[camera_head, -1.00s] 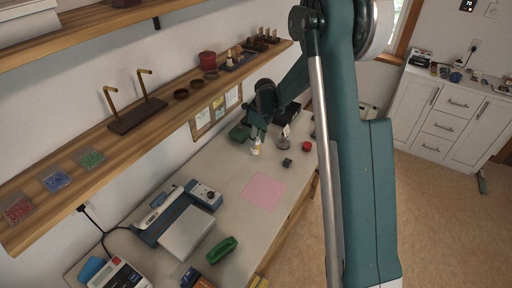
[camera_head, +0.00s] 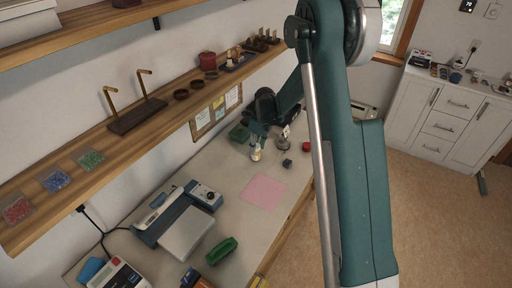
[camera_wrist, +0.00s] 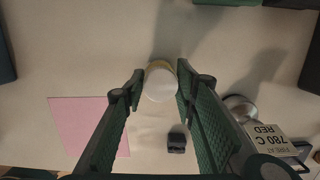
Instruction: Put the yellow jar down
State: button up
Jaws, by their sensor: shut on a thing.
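The yellow jar (camera_wrist: 160,82) is between the fingers of my gripper (camera_wrist: 158,88) in the wrist view, near the fingertips. Its pale round top faces the camera, with a yellow rim showing at the far side. In the head view the jar (camera_head: 255,154) is small, below my gripper (camera_head: 257,143), over the far part of the workbench (camera_head: 222,163). My gripper is shut on the jar. I cannot tell whether the jar's base touches the bench.
A pink sheet (camera_head: 263,192) lies in front of the jar. A small dark block (camera_wrist: 177,140) and a stand with a card marked "780 C" (camera_wrist: 268,138) are close by. A red item (camera_head: 306,147) and a green box (camera_head: 239,133) are near. A shelf (camera_head: 150,128) runs above the bench.

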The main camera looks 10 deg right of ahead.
jog(key=shift+f, duration=0.1)
jog(key=o, duration=1.2)
jog(key=shift+r, duration=0.2)
jog(key=r, duration=0.4)
jog(key=s+r, duration=0.1)
jog(key=r, duration=0.2)
jog(key=d+r, duration=0.1)
jog(key=r, duration=0.3)
jog(key=shift+s+d+r+p, duration=0.1)
jog(key=shift+s+r+p, duration=0.05)
jog(key=shift+r+p, duration=0.25)
